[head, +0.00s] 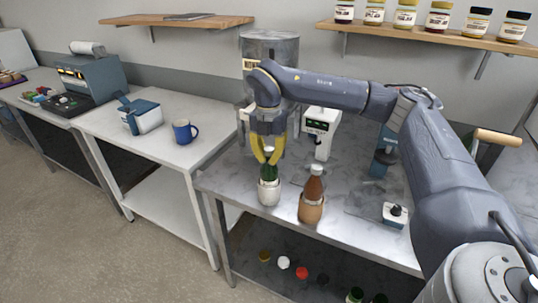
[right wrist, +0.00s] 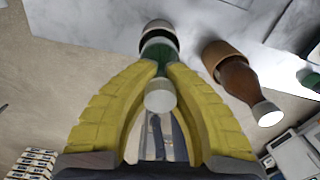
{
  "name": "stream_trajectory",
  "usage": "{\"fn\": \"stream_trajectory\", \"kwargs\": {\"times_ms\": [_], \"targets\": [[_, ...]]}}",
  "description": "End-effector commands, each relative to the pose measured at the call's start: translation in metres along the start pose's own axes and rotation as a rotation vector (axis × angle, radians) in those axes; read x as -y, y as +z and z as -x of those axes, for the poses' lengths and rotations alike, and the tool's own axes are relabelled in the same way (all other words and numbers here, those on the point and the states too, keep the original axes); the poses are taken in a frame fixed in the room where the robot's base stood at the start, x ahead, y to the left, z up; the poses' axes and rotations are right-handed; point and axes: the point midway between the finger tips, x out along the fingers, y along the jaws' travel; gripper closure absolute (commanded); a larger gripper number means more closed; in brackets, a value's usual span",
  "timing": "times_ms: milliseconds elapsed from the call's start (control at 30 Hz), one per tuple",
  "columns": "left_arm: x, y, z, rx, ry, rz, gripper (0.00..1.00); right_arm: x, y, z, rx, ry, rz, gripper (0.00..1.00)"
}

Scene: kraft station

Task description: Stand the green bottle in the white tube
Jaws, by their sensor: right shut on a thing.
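The green bottle (head: 269,172) stands upright with its lower part inside the white tube (head: 269,193) near the front edge of the metal table. My right gripper (head: 268,154) is above the tube with its yellow fingers shut on the bottle's upper part. In the right wrist view the gripper (right wrist: 160,82) has the bottle's white cap (right wrist: 160,97) between its fingers, with green glass (right wrist: 159,50) and the tube's rim (right wrist: 158,26) beyond. The bottle's base is hidden in the tube. My left gripper is in neither view.
A brown bottle (head: 315,184) stands in a tan tube (head: 311,209) just right of the white tube; it also shows in the right wrist view (right wrist: 237,79). A white and green device (head: 320,130) stands behind. A blue mug (head: 185,132) is on the white table at left.

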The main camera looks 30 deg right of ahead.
Motion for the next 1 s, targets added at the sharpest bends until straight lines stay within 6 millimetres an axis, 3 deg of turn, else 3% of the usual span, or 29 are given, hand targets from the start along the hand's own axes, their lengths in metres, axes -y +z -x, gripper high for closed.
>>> {"fn": "stream_trajectory", "kwargs": {"times_ms": [367,400,600,767,1000], "targets": [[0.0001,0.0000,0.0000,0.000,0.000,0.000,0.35,-0.0003,0.0002,0.0003,0.001,0.002,0.000,1.00],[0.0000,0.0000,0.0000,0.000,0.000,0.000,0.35,-0.0003,0.0002,0.0003,0.001,0.002,0.000,0.90],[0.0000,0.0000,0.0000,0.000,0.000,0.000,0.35,-0.0002,0.0001,-0.0001,0.001,0.001,0.000,0.67],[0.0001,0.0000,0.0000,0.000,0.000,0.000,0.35,-0.0001,0.0001,-0.0003,0.001,0.001,0.000,0.66],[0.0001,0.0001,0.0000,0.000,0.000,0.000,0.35,0.0001,-0.0001,-0.0009,0.000,0.000,0.000,0.36]]}}
